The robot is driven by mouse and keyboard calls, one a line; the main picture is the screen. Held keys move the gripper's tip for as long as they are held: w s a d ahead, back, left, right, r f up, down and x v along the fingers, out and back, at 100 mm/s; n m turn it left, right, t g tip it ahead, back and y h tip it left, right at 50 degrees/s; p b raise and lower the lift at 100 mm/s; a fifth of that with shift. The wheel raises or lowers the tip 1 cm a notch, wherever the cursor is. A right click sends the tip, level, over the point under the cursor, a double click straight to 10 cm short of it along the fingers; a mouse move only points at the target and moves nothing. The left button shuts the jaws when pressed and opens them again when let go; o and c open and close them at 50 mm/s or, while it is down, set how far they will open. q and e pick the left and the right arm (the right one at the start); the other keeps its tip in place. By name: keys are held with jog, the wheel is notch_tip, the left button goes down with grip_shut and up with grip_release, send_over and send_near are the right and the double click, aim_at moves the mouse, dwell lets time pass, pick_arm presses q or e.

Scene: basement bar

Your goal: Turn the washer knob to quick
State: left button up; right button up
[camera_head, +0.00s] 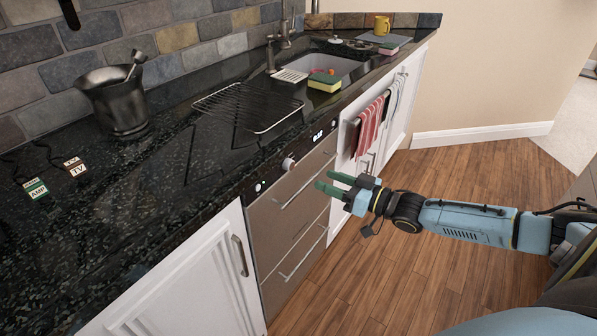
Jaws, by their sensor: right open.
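The washer (292,225) is a brown-grey front with bar handles, built in under the dark counter. Its knob (288,163) is a light round dial on the dark control strip below the counter edge. The setting marks around it are too small to read. My right gripper (323,181) comes in from the right with its green fingers parted and empty. In the picture it is just right of the knob and a little lower, apart from it, in front of the washer. My left gripper is out of view.
A small lit display (317,136) and smaller buttons share the strip. The washer's upper bar handle (304,183) juts out near my right fingers. Red and white towels (368,127) hang to the right. A wire rack (248,106) lies on the counter. The wooden floor (400,275) is clear.

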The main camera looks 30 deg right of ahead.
aim_at(292, 166)
jog(key=b+x, duration=0.2)
jog(key=x, duration=0.6)
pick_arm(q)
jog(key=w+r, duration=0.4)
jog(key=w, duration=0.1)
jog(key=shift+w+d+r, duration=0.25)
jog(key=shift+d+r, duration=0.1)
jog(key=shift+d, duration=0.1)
pick_arm(e)
jog(key=shift+w+a, duration=0.35)
jog(key=shift+w, duration=0.3)
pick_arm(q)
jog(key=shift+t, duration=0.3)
pick_arm(e)
jog(key=c, duration=1)
